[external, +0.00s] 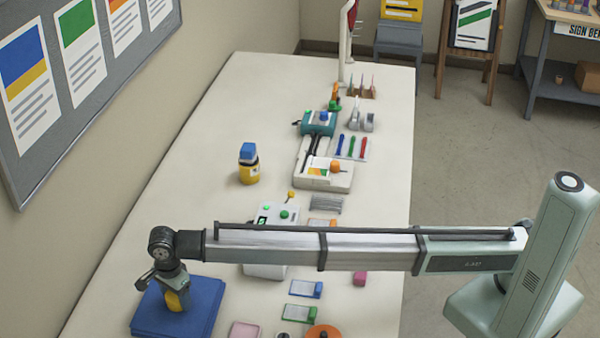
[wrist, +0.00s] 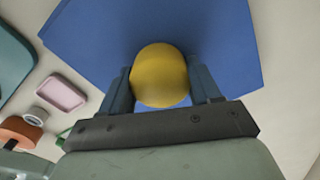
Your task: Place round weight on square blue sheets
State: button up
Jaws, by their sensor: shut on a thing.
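The square blue sheets (external: 207,302) lie as a thick stack at the near left of the table, and they fill the upper middle of the wrist view (wrist: 90,35). My gripper (external: 172,283) is over the stack, pointing down. In the wrist view my gripper's fingers (wrist: 160,88) are shut on the round yellow weight (wrist: 160,72), one finger on each side. The weight also shows in the external view (external: 178,300), upright between the fingers with blue around it. I cannot tell whether its underside touches the sheets.
A pink tray (external: 243,330), an orange round object (external: 322,332) and cards with blue (external: 306,289) and green (external: 299,313) edges lie right of the stack. A yellow bottle with a blue cap (external: 249,165) stands farther back. The table's left middle is clear.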

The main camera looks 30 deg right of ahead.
jog(key=shift+f, duration=0.1)
jog(key=o, duration=1.3)
jog(key=shift+o, duration=0.2)
notch_tip(320, 180, up, 12)
jog(key=shift+w, duration=0.1)
